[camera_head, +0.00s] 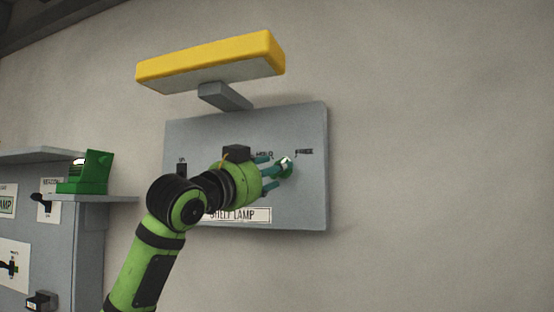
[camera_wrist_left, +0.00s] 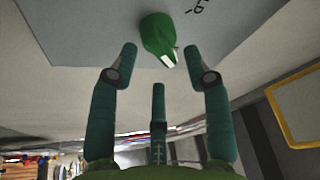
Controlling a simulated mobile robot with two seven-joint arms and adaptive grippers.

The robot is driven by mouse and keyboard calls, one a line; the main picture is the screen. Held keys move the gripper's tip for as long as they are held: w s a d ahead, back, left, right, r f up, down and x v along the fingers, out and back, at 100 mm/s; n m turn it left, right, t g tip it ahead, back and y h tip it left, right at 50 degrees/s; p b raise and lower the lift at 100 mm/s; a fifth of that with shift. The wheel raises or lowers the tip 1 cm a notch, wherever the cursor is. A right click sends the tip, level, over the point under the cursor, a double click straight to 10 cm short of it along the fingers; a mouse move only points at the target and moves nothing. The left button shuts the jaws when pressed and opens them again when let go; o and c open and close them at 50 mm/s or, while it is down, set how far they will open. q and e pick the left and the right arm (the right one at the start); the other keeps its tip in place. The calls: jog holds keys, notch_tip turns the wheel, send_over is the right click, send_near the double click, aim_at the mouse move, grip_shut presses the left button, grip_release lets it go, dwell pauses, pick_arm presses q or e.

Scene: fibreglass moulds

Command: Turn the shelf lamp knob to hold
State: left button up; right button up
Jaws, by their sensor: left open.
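The shelf lamp panel (camera_head: 310,200) is a grey plate on the wall with a "SHELF LAMP" label (camera_head: 252,215) low on it. Its green knob (camera_head: 287,170) is partly hidden by my fingers. The knob (camera_wrist_left: 157,35) shows more clearly in the left wrist view, with a white mark at its lower end. A "HOLD" label (camera_head: 264,155) sits up and left of the knob in the head view, partly hidden. My left gripper (camera_head: 277,172) is open at the knob, its teal fingers spread. In the wrist view the knob lies just beyond the fingertips, not gripped. My right gripper is out of view.
A yellow lamp (camera_head: 210,62) juts out above the panel on a grey bracket (camera_head: 225,96). A grey cabinet (camera_head: 90,240) with a green device (camera_head: 88,175) stands at left. Bare wall lies to the right.

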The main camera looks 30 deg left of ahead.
pick_arm(q)
jog(key=shift+p+x, duration=0.3)
jog(key=shift+x, duration=0.75)
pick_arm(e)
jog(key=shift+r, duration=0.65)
